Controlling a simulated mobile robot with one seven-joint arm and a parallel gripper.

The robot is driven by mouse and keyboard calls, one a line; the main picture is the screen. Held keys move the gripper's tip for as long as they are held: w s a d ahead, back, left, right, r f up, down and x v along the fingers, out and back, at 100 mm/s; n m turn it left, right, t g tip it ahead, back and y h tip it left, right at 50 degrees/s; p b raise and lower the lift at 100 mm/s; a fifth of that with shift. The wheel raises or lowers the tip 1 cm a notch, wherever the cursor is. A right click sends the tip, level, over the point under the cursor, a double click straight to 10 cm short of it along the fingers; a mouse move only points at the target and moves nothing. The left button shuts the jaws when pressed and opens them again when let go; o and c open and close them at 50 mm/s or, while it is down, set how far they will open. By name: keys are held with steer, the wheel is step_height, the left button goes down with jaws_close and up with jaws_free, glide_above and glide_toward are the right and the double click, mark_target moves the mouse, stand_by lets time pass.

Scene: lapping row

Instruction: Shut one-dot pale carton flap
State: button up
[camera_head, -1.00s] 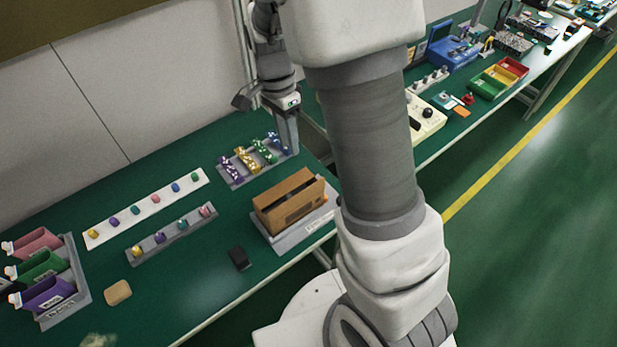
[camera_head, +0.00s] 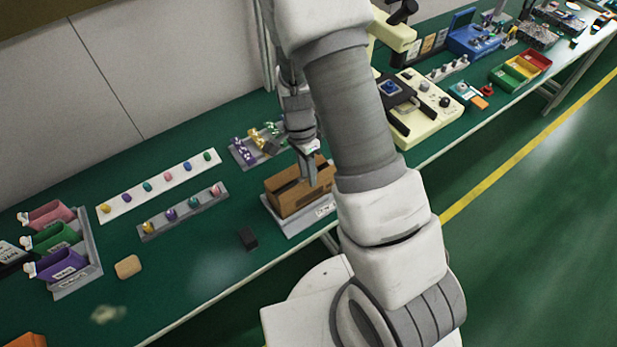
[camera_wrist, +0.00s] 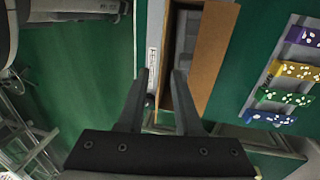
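A brown carton (camera_head: 290,204) stands on a grey stand near the table's front edge. In the wrist view its top shows an open gap with grey inside, with a wide tan flap (camera_wrist: 213,50) along the right and a narrow brown edge along the left. I cannot make out any dot marks, so I cannot tell which flap is the one-dot pale one. My gripper (camera_wrist: 162,74) is open and empty, its two fingers apart over the carton's left side. In the head view my gripper (camera_head: 308,180) is at the carton's top right, partly hiding it; contact is unclear.
The grey stand (camera_head: 298,226) carries a white label. A rack of coloured dotted pieces (camera_head: 240,157) lies behind the carton. A small black block (camera_head: 248,238) sits left of it. A cream machine (camera_head: 425,105) stands to the right.

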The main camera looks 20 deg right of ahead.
steer(key=shift+s+f, duration=0.15)
steer(key=shift+f, duration=0.95)
jaws_close()
stand_by(0.7)
